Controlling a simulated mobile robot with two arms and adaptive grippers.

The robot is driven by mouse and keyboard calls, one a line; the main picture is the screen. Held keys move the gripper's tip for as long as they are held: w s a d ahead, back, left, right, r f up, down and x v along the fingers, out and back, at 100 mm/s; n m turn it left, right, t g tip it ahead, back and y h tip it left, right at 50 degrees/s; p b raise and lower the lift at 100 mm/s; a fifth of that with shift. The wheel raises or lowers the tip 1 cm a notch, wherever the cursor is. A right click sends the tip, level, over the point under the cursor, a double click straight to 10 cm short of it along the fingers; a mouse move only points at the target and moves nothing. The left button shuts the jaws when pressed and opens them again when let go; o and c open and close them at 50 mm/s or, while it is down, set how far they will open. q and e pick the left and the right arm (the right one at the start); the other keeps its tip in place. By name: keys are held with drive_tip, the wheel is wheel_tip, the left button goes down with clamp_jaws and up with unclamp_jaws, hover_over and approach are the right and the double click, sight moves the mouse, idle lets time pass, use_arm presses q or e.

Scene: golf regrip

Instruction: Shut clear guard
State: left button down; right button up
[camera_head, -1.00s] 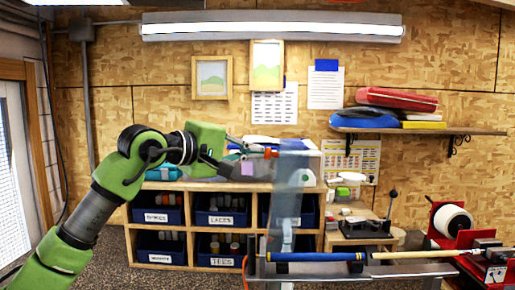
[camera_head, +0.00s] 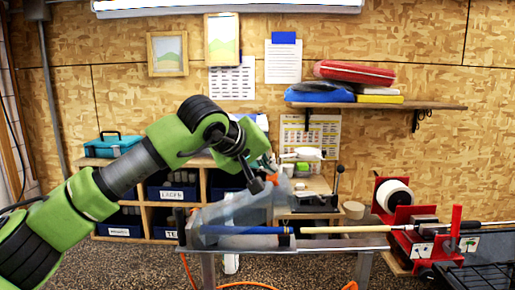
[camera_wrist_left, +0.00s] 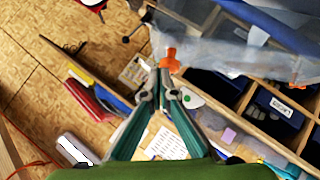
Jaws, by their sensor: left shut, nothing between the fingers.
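The clear guard (camera_head: 238,207) is a see-through bluish cover, tilted low over the bench at the blue grip (camera_head: 250,230) of a club. An orange tab (camera_head: 272,178) is at its upper right edge. My left gripper (camera_head: 258,182) is shut and empty, close by this tab. In the left wrist view, the shut fingertips (camera_wrist_left: 164,76) are right at the orange tab (camera_wrist_left: 171,60), with the guard (camera_wrist_left: 240,50) beyond; I cannot tell whether they touch. My right gripper is not in view.
The metal bench (camera_head: 330,245) carries the club's pale shaft (camera_head: 345,229), which runs right to a red clamp (camera_head: 425,235). A cubby shelf with dark bins (camera_head: 172,193) stands behind. A wall shelf (camera_head: 430,105) is higher up.

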sight(282, 186)
use_arm(q)
drive_tip(key=shift+m+y, duration=0.7)
drive_tip(key=shift+y, duration=0.2)
drive_tip(key=d+f, duration=0.2)
drive_tip(key=f, duration=0.1)
drive_tip(key=d+f+b, duration=0.1)
drive_tip(key=f, duration=0.1)
drive_tip(key=shift+d+f, duration=0.2)
drive_tip(key=f, duration=0.2)
drive_tip(key=d+f+y+b, duration=0.1)
drive_tip(key=shift+f+g, duration=0.3)
drive_tip(key=shift+f, duration=0.1)
drive_tip(key=shift+d+f+b, duration=0.25)
drive_tip(key=shift+f+b, duration=0.2)
drive_tip(key=shift+f, duration=0.7)
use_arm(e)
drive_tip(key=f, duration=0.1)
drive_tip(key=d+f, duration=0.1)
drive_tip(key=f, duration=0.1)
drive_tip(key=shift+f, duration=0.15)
use_arm(q)
drive_tip(key=shift+s+d+f, duration=0.1)
drive_tip(key=shift+f, duration=0.05)
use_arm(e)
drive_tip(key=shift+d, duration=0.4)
